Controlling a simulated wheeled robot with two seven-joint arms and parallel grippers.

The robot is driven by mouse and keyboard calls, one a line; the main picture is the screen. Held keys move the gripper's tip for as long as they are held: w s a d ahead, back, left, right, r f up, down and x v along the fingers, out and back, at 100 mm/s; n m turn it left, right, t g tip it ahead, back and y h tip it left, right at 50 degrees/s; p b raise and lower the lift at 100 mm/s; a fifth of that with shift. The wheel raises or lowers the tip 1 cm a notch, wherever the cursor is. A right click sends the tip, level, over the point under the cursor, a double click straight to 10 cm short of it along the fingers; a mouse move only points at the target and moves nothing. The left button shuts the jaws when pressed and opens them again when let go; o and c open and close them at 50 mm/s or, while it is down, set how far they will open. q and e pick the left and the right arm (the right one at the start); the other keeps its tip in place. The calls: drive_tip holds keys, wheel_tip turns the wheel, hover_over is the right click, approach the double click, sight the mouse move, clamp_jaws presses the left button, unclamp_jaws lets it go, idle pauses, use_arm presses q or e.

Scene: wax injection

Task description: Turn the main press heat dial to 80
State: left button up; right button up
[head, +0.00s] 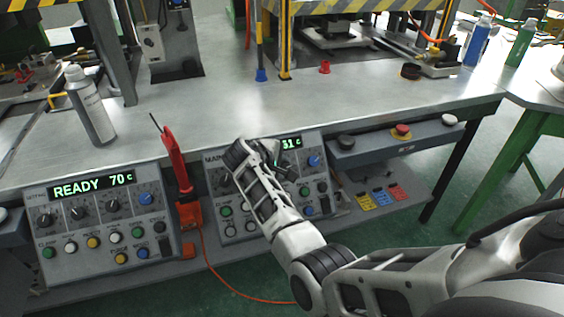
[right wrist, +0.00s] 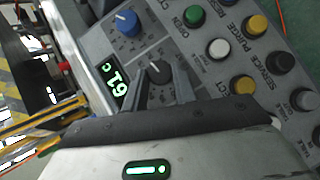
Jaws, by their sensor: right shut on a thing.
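The main press panel (head: 217,172) stands under the table's front edge, partly hidden by my right arm. Its green display (head: 291,142) also shows in the right wrist view (right wrist: 116,87); the last digit looks like 1, the first is hard to read. My right gripper (head: 278,160) is at the upper part of this panel. In the right wrist view the black heat dial (right wrist: 158,71) with a pale pointer mark sits between the fingertips, and the gripper is shut on it. In the head view the dial is hidden by the gripper. My left gripper is not in view.
A second panel (head: 130,215) at the left reads READY 70 C. A red tool (head: 177,160) stands between the panels with an orange cable. A blue knob (right wrist: 125,23) and several coloured buttons lie close around my gripper. A white bottle (head: 90,106) stands on the table.

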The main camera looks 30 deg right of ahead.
use_arm(q)
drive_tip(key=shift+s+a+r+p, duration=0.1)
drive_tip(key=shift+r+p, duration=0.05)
drive_tip(key=shift+p, duration=0.2)
use_arm(e)
drive_tip(key=shift+m+g+y, duration=0.3)
drive_tip(key=shift+m+y, duration=0.1)
drive_tip(key=shift+m, duration=0.1)
drive_tip(key=o, duration=1)
drive_tip(key=shift+c, duration=0.2)
drive_tip(key=shift+d, duration=0.1)
drive_tip(key=shift+r, duration=0.1)
drive_tip(key=shift+a+r, duration=0.25)
use_arm(q)
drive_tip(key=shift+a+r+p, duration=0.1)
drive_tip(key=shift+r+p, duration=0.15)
drive_tip(key=shift+p, duration=0.4)
use_arm(e)
drive_tip(key=v, duration=1.5)
drive_tip(key=shift+s, duration=0.1)
